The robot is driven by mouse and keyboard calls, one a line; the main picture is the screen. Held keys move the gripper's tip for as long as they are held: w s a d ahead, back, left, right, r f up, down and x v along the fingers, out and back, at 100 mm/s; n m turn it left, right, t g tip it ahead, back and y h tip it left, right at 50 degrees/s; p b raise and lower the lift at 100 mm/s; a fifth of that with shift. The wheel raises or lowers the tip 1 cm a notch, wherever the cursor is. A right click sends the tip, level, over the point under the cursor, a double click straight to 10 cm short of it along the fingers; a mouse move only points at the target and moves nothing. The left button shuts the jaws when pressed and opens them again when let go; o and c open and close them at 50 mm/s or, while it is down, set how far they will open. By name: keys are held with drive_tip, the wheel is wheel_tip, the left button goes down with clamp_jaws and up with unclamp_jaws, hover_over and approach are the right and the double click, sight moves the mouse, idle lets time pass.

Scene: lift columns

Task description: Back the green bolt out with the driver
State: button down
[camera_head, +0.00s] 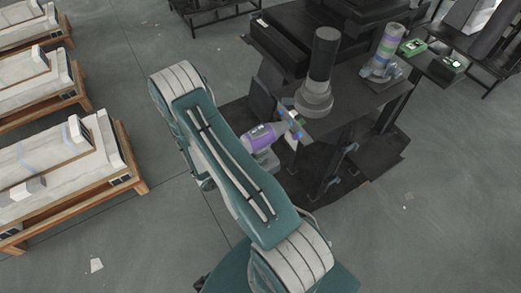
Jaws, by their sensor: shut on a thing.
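My gripper (293,119) is small in view, at the end of my arm beside the near left corner of the dark bench. It is shut on the driver, which is mostly hidden and hard to tell apart from the fingers and the small coloured parts there. A purple and white section (262,137) of my arm sits just behind it. A dark upright column (323,58) with a wide grey base (314,101) stands beside the gripper at the bench corner. I cannot make out the green bolt, nor whether the driver touches it.
Wooden-framed pale units (62,165) line the left. My teal arm link crosses the middle. Floor is clear at lower right.

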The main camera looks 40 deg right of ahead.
drive_tip(key=shift+w+a+r, duration=0.1)
drive_tip(key=shift+a, duration=0.2)
idle(1.6)
drive_tip(key=shift+v, duration=2.3)
drive_tip(key=shift+v, duration=2.05)
